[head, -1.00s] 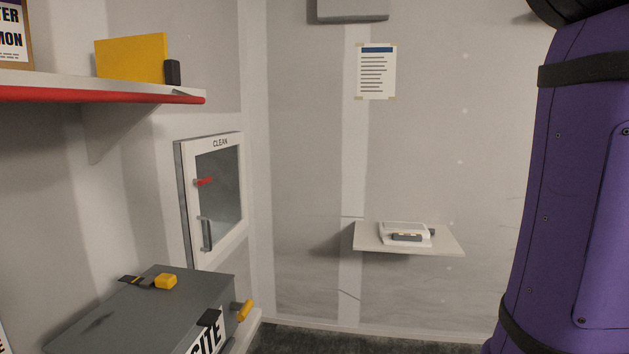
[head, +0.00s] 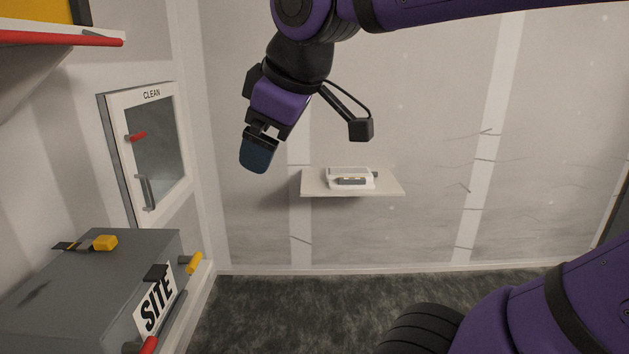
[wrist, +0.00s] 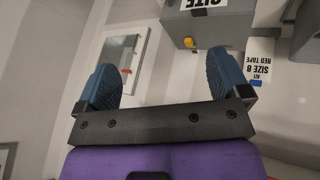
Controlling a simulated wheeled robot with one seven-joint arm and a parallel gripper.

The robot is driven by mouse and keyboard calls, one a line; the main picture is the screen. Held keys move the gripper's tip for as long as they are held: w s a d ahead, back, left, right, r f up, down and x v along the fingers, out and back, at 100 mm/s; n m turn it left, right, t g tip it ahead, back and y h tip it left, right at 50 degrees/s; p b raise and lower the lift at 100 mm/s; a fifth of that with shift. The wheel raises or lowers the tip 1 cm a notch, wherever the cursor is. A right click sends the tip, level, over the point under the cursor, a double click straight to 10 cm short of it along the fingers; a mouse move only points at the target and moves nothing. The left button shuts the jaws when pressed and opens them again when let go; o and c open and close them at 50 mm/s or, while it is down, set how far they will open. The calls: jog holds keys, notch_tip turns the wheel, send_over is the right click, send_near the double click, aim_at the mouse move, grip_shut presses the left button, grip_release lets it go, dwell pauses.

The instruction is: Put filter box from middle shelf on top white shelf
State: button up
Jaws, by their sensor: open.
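My gripper (head: 257,152) hangs in the upper middle of the head view, in front of the back wall and right of the clean cabinet. In the wrist view its two blue fingers stand wide apart with nothing between them (wrist: 163,82). A white shelf with a red front edge (head: 75,38) shows at the upper left of the head view, above and left of my gripper. Part of a yellow item (head: 32,9) stands on it. I cannot make out anything as the filter box, and no middle shelf is clearly identifiable.
A grey case marked SITE (head: 75,290) sits at lower left; it also shows in the wrist view (wrist: 190,32). A wall cabinet marked CLEAN (head: 152,150) is above it. A small wall shelf (head: 312,184) holds a white device (head: 350,174). The floor (head: 290,310) ahead looks clear.

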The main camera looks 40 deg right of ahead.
jog(key=s+d+f+m+g, duration=0.1)
jog(key=s+d+f+m, duration=0.1)
jog(key=s+f+m, duration=0.3)
notch_tip(320, 180, down, 3)
jog(key=shift+s+d+r+m, duration=0.2)
jog(key=shift+s+d+m, duration=0.2)
jog(key=shift+m, duration=0.7)
